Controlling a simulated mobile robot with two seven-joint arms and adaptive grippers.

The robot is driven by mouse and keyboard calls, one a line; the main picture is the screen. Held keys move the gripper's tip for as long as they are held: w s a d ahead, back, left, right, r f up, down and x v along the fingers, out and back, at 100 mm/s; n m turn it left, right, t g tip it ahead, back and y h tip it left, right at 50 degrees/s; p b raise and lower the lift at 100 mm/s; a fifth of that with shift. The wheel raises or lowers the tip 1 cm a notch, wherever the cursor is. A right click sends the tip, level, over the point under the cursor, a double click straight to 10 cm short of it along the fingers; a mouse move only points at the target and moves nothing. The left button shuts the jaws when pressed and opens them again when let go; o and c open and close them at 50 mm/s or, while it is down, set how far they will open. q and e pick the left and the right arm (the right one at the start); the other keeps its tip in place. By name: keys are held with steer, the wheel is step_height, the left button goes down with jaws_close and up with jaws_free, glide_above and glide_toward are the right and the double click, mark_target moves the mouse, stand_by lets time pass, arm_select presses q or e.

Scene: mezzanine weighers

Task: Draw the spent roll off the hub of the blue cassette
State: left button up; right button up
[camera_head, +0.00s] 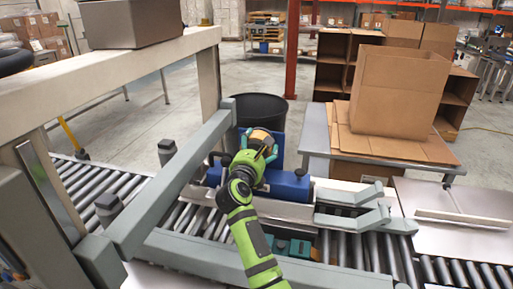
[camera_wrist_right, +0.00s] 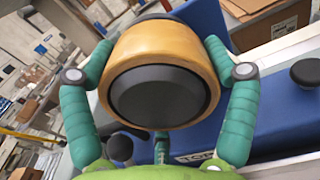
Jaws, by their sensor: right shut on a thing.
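The spent roll (camera_head: 262,135) is a tan ring with a dark round centre, and it also shows large in the right wrist view (camera_wrist_right: 160,52). My right gripper (camera_head: 258,143) has its teal fingers closed around the roll's side. In the right wrist view, this gripper (camera_wrist_right: 158,62) has one finger on each side of the roll and a third below it. The blue cassette (camera_head: 288,186) stands behind and under the roll, and its blue face fills the right of the wrist view (camera_wrist_right: 275,120). The hub is largely hidden, so I cannot tell how far the roll sits on it. My left gripper is not in view.
Grey frame bars (camera_head: 170,190) cross left of my arm above the roller conveyor (camera_head: 345,250). A black bin (camera_head: 262,108) stands behind the cassette. A table with a cardboard box (camera_head: 397,92) is at the right. A dark knob (camera_wrist_right: 306,72) projects from the cassette.

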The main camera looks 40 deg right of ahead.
steer(key=shift+s+a, duration=0.4)
steer(key=shift+a, duration=0.1)
steer(key=shift+s+a+r, duration=0.1)
steer(key=shift+s+a, duration=0.05)
steer(key=shift+a, duration=0.05)
steer(key=shift+s+a+p, duration=0.3)
steer(key=shift+s+a, duration=0.1)
steer(key=shift+a, duration=0.05)
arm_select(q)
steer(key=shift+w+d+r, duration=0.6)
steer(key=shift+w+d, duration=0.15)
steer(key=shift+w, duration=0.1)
arm_select(e)
steer(key=shift+v, duration=2.4)
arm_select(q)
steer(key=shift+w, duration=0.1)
